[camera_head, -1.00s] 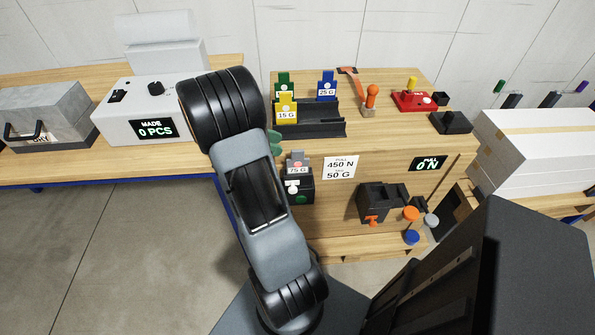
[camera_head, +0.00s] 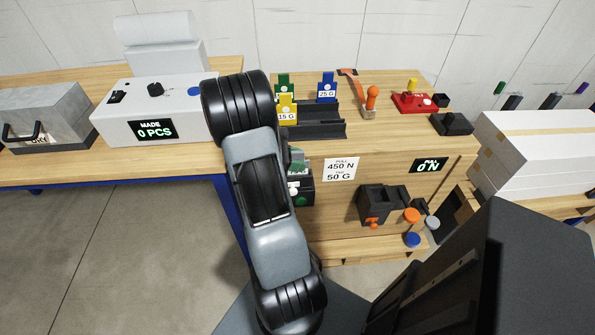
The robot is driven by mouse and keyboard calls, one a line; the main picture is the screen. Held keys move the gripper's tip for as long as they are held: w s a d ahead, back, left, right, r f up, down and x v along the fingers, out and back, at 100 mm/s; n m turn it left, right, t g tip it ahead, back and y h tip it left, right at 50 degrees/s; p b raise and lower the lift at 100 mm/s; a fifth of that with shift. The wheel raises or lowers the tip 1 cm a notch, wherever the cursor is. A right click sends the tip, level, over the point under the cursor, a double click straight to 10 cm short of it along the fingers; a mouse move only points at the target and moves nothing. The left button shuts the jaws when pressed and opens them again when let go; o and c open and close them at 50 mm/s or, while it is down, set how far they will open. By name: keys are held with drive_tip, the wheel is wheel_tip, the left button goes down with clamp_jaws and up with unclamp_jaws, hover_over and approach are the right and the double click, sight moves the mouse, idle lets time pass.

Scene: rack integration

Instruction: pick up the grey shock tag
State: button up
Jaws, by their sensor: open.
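The grey shock tag (camera_head: 298,152) stands in a small black holder (camera_head: 305,186) on the front of the wooden bench. The rest of the gripper is hidden behind my arm. It is open, and I cannot tell whether it touches the tag.
Green, yellow (camera_head: 287,108) and blue (camera_head: 327,87) tags stand in a black rack (camera_head: 318,131) on the bench top. A black fixture (camera_head: 380,203) with an orange knob juts from the bench front. A white counting machine (camera_head: 150,108) stands at left.

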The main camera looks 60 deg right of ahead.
drive_tip(key=shift+s, duration=0.1)
clamp_jaws()
idle(0.3)
